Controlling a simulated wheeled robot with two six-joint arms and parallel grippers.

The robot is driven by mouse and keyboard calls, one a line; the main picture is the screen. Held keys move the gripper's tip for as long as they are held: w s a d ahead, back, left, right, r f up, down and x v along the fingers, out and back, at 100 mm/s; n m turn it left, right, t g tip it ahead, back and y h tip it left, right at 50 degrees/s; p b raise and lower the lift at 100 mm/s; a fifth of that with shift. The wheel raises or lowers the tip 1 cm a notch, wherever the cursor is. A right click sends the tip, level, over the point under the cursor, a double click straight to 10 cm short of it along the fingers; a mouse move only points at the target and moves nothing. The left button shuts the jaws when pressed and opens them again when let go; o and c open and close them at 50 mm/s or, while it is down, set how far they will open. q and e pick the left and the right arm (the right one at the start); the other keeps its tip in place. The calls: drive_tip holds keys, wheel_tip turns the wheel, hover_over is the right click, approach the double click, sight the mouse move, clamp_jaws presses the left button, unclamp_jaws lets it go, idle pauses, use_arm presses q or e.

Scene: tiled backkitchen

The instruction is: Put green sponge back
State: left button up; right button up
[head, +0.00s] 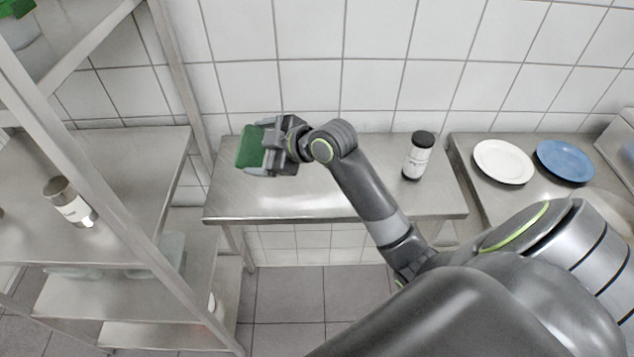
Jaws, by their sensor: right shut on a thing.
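A green sponge (250,147) is held in my right gripper (263,150), whose fingers are shut on it. The gripper and sponge are over the left part of the middle steel table (300,205), near the tiled wall. I cannot tell how high they are above the table top. My right arm reaches in from the lower right. My left gripper is not in view.
A steel shelf rack (120,210) stands at the left, with a canister (70,203) on one shelf and a green item (14,8) at the top left corner. A black-lidded jar (418,158) stands on the middle table. A white plate (503,162) and blue plate (566,161) lie at the right.

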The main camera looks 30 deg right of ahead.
drive_tip(key=s+d+f+g+h, duration=0.1)
drive_tip(key=s+d+g, duration=0.1)
drive_tip(key=d+g, duration=0.35)
drive_tip(key=s+d+f+g+h, duration=0.1)
drive_tip(key=s+d+g, duration=0.2)
drive_tip(key=d, duration=0.5)
drive_tip(key=shift+m, duration=0.4)
wheel_tip(320, 180, down, 9)
drive_tip(key=p, duration=0.2)
drive_tip(key=shift+a+f+p, duration=0.1)
drive_tip(key=shift+f+p, duration=0.05)
drive_tip(key=shift+p, duration=0.25)
drive_tip(key=o, duration=0.7)
drive_tip(key=shift+w, duration=0.1)
drive_tip(key=b+v, duration=0.2)
drive_tip(key=v, duration=1)
drive_tip(key=shift+w, duration=0.1)
